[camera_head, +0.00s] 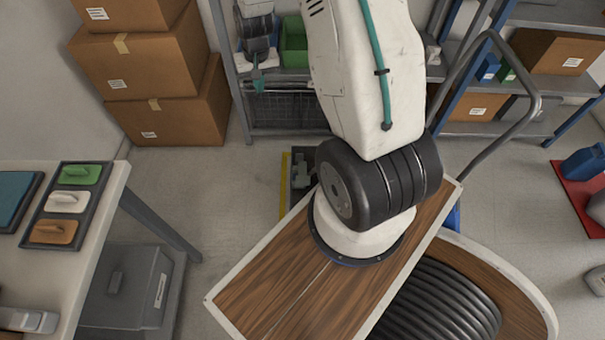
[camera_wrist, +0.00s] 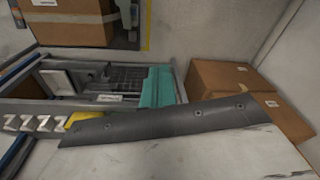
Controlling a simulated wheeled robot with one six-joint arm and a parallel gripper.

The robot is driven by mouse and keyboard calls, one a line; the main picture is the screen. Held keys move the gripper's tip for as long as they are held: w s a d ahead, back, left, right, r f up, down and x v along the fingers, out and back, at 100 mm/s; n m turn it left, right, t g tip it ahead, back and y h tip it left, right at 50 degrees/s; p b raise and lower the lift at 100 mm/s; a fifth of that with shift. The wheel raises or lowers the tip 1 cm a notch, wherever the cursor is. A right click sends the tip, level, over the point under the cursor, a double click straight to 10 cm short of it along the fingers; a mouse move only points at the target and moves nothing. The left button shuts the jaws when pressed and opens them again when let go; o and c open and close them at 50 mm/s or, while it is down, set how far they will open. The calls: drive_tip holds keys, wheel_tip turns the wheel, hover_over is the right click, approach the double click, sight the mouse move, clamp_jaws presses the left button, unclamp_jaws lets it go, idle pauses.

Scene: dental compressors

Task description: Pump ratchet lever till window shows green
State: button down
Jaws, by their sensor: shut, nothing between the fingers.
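In the head view my gripper (camera_head: 257,79) is small, at the upper left of my white arm, with narrow teal fingers pointing down in front of the shelving. It looks shut and empty, apart from anything I can make out as a lever. I cannot pick out the ratchet lever or its window in either view. A dark grey device (camera_head: 301,172) beside a yellow strip on the floor is mostly hidden behind my arm; I cannot tell what it is. In the wrist view a teal block (camera_wrist: 157,86) stands near the middle, above a dark grey curved strip with bolts (camera_wrist: 165,124).
Metal shelving (camera_head: 285,103) with a green bin (camera_head: 294,42) stands at the back. Stacked cardboard boxes (camera_head: 140,60) stand at back left. A table (camera_head: 95,218) with a tray of coloured blocks is at left. A red mat (camera_head: 582,197) lies at right. Open floor shows between.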

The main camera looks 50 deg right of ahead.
drive_tip(key=s+d+f+m, duration=0.1)
drive_tip(key=d+f, duration=0.2)
drive_tip(key=f, duration=0.5)
drive_tip(key=s+d+f+m, duration=0.1)
drive_tip(key=d+f, duration=0.2)
drive_tip(key=f, duration=0.5)
drive_tip(key=m, duration=0.2)
hover_over(302, 177)
wheel_tip(302, 177, down, 18)
drive_tip(key=shift+r+g+h, duration=0.2)
drive_tip(key=shift+g+h, duration=0.1)
drive_tip(key=shift+f, duration=0.1)
drive_tip(key=f, duration=1)
drive_tip(key=shift+w+d+f, duration=0.1)
drive_tip(key=shift+w+d, duration=0.15)
drive_tip(key=shift+d, duration=0.15)
drive_tip(key=shift+s+a+f, duration=0.2)
drive_tip(key=shift+a+f, duration=0.05)
drive_tip(key=shift+f, duration=0.3)
drive_tip(key=shift+s+a+f, duration=0.2)
drive_tip(key=shift+a+f, duration=0.05)
drive_tip(key=shift+f, duration=0.25)
drive_tip(key=shift+s+a+f, duration=0.1)
drive_tip(key=shift+a+f, duration=0.05)
drive_tip(key=shift+f, duration=0.4)
